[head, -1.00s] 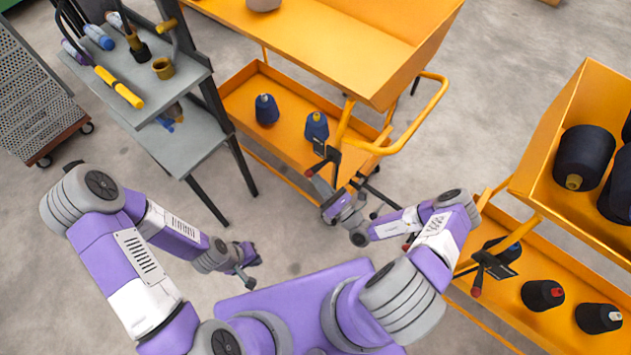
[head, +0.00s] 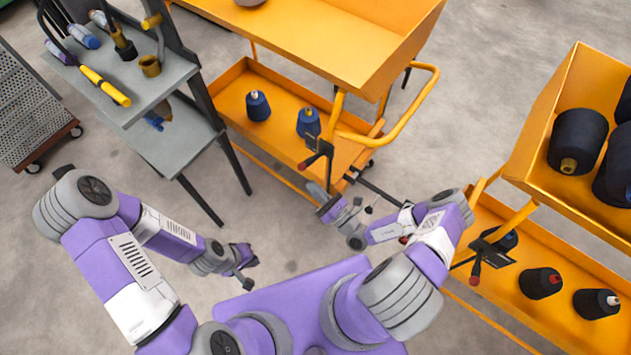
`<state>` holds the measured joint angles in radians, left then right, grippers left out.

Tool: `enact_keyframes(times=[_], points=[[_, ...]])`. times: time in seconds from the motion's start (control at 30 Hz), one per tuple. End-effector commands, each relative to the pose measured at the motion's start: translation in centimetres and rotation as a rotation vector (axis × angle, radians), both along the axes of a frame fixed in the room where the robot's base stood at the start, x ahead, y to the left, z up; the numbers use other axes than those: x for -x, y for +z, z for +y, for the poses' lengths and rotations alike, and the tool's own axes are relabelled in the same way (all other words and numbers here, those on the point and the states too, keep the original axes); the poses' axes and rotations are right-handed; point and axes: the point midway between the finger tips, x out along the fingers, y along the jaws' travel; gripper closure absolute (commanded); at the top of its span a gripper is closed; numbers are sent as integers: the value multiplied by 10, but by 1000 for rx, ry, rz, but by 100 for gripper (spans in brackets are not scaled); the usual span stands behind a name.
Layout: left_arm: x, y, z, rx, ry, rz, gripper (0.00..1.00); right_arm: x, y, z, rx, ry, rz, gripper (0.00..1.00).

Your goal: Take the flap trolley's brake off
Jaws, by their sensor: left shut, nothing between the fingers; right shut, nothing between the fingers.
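An orange two-level trolley (head: 262,72) with a tube handle (head: 413,115) stands at the top centre. A dark lever with a red tip (head: 302,165) sits at its near end, below the handle. A second orange trolley (head: 518,172) at the right has a similar dark lever with a red tip (head: 474,280). I cannot tell from the picture which is the flap trolley. My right gripper (head: 316,190) is shut and empty, just below the first lever in the picture; contact cannot be told. My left gripper (head: 247,277) is shut and empty over bare floor.
A grey tool stand (head: 150,85) with tools stands at the upper left, a perforated rack (head: 30,115) beyond it. Blue cones (head: 258,106) stand on the first trolley's lower shelf. Dark cones (head: 540,283) stand on the right trolley. Floor between the trolleys is clear.

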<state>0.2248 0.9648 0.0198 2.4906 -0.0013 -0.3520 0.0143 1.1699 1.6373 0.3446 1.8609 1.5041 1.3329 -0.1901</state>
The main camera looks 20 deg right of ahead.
Motion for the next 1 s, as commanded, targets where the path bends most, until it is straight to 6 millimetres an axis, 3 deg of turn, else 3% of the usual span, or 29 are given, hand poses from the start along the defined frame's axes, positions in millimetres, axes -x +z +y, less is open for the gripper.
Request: enact_keyframes(times=[0.2, 0.4, 0.6, 1.0], points=[[0, 4, 0, 0, 0, -1, 100, 47, -14, -24, 2, -4, 2, 100], [0, 3, 0, 0, 0, -1, 100, 74, -23, -36, 3, -3, 3, 100], [0, 3, 0, 0, 0, 0, 100, 84, -26, -40, 1, -2, 1, 100], [0, 3, 0, 0, 0, 0, 100, 84, -26, -40, 1, -1, 0, 100]])
